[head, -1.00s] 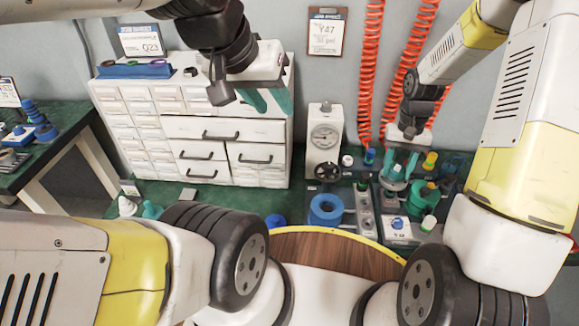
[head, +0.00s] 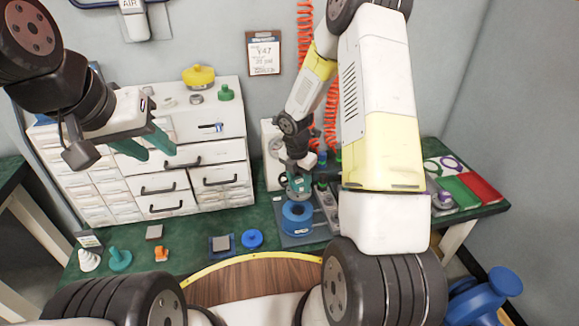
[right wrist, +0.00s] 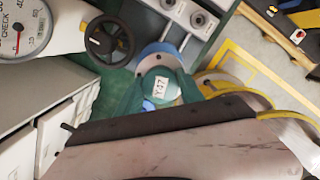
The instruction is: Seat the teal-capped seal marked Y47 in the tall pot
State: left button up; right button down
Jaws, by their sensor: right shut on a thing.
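The teal-capped seal (right wrist: 158,88) with a white Y47 label shows in the right wrist view. My right gripper (head: 298,182) is shut on it, with teal fingers around the cap. In the head view, it hangs just above and behind a blue round pot (head: 296,222) with an open middle. The pot's blue rim (right wrist: 160,50) shows behind the seal in the right wrist view. I cannot tell whether the seal touches the pot; its lower part is hidden. My left gripper (head: 145,146) is open and empty, raised in front of the drawer cabinet.
The white drawer cabinet (head: 225,150) stands at the back left. A gauge box (head: 270,150) with a handwheel is behind the pot. Small parts, including a blue knobbed disc (head: 252,238) and a teal cone (head: 119,259), lie on the green bench. Coloured trays (head: 462,190) are at the right.

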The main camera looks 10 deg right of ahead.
aim_at(298, 193)
jog(key=shift+w+a+f+n, duration=0.1)
jog(key=shift+f+n, duration=0.05)
jog(key=shift+n, duration=0.4)
jog(key=shift+w+f+n, duration=0.1)
jog(key=shift+n, duration=0.45)
jog(key=shift+f, duration=2.6)
jog(key=shift+f, duration=1.45)
jog(key=c, duration=0.7)
grip_release()
jog(key=shift+o, duration=0.2)
jog(key=r, duration=0.7)
jog(key=shift+s+a+r, duration=0.2)
jog(key=shift+s+r, duration=0.15)
jog(key=shift+s, duration=0.05)
jog(key=shift+r, duration=0.1)
